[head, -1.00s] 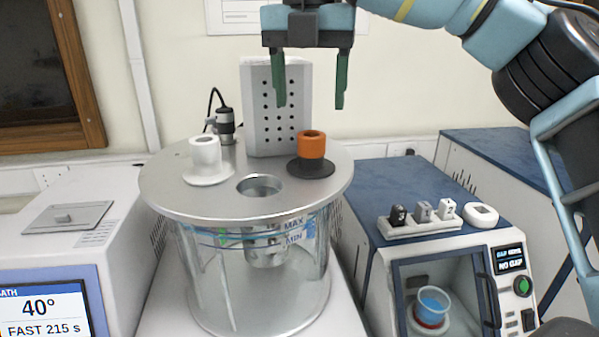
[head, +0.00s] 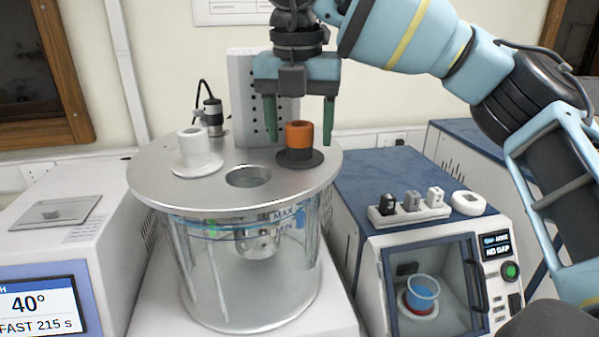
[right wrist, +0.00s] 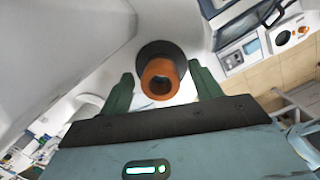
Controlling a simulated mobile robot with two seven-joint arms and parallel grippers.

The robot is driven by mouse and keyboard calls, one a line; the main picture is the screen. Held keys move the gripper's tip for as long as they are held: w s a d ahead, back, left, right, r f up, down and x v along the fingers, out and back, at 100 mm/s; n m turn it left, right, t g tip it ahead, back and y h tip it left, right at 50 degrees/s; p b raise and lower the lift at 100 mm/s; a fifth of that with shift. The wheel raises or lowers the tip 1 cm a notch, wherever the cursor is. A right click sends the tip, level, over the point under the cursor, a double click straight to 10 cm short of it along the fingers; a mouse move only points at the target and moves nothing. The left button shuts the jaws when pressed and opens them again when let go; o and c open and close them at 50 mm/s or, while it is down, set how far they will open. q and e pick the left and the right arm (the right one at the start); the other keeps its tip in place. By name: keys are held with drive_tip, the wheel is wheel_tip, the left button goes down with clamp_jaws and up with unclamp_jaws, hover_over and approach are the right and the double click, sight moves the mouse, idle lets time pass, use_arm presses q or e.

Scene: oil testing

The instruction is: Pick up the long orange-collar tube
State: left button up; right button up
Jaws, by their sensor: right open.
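The orange collar (head: 299,134) stands upright on a dark round base on the metal lid (head: 215,195) of the glass bath; any tube below the lid is hard to make out. My right gripper (head: 299,143) is open, pointing down, its two green fingers either side of the collar in the head view. In the right wrist view the orange collar (right wrist: 160,80) with its dark hole lies between and just beyond the fingertips of the gripper (right wrist: 164,82). I see no contact. My left gripper is not in view.
A white collar (head: 193,141) stands on the lid's left side, and an empty round hole (head: 248,177) is at its front. A grey perforated column (head: 244,100) rises close behind the orange collar. A blue-topped machine (head: 400,185) stands to the right.

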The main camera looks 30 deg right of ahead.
drive_tip(key=shift+f, duration=0.25)
drive_tip(key=c, duration=1.3)
drive_tip(key=shift+r, duration=0.1)
drive_tip(key=shift+c, duration=0.2)
wheel_tip(320, 180, up, 18)
drive_tip(key=s+a, duration=0.2)
drive_tip(key=s, duration=0.6)
drive_tip(key=s+a, duration=0.2)
drive_tip(key=s, duration=0.7)
drive_tip(key=shift+s+a, duration=0.25)
